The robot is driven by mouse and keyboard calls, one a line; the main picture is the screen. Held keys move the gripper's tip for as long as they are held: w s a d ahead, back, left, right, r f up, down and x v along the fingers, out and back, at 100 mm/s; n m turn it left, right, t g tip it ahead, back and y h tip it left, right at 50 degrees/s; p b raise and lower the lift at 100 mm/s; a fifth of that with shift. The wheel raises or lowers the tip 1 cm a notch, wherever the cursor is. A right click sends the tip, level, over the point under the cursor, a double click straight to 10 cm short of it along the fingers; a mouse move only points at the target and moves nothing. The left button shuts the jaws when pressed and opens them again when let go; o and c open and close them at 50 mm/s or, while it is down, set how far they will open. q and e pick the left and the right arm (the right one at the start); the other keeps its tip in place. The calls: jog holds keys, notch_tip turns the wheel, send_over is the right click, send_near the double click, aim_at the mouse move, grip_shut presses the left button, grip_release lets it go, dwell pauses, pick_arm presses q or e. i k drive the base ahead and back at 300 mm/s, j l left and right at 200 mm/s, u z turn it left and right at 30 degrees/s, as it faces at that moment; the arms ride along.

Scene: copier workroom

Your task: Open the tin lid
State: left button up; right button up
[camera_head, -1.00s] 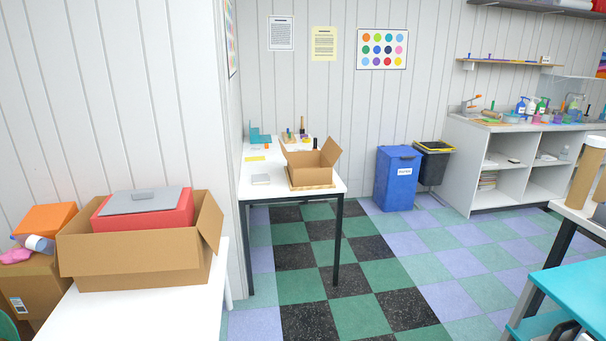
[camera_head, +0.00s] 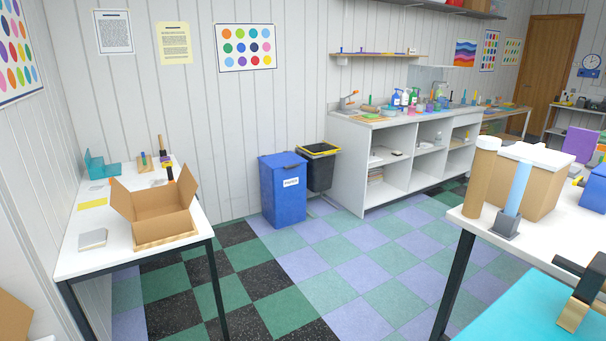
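I cannot make out a tin with a lid for certain in the head view now. On the white table at the right stands a tan box with a white top (camera_head: 535,190). A blue item (camera_head: 594,188) on the same table is cut off by the right edge, so I cannot tell what it is.
An open cardboard box (camera_head: 160,213) stands on the left white table (camera_head: 92,262). A blue bin (camera_head: 283,192) and a black bin (camera_head: 320,170) stand by the wall. A white counter (camera_head: 345,160) runs behind. The checkered floor (camera_head: 330,270) between the tables is clear.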

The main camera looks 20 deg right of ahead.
aim_at(582, 104)
jog(key=i+z, duration=0.25)
jog(key=i, duration=0.55)
jog(key=i+j+z, duration=0.2)
jog(key=i, duration=0.55)
jog(key=i+l+z, duration=0.25)
jog(key=i, duration=0.3)
jog(key=i+z, duration=0.3)
jog(key=i, duration=0.25)
jog(key=i+z, duration=0.25)
jog(key=i, duration=0.3)
jog(key=i+j+z, duration=0.25)
jog(key=i, duration=0.35)
jog(key=i+j+z, duration=0.15)
jog(key=i+z, duration=0.15)
jog(key=i, duration=0.25)
jog(key=i+z, duration=0.45)
jog(key=i, duration=1.55)
jog(key=i+z, duration=0.1)
jog(key=i, duration=0.8)
jog(key=i+z, duration=0.1)
jog(key=i, duration=0.85)
jog(key=i+j, duration=0.2)
jog(key=i, duration=0.7)
jog(key=i+l+z, duration=0.1)
jog(key=i, duration=2.35)
jog(key=i+j, duration=0.15)
jog(key=i, duration=2.35)
jog(key=l+z, duration=0.05)
jog(key=l, duration=0.1)
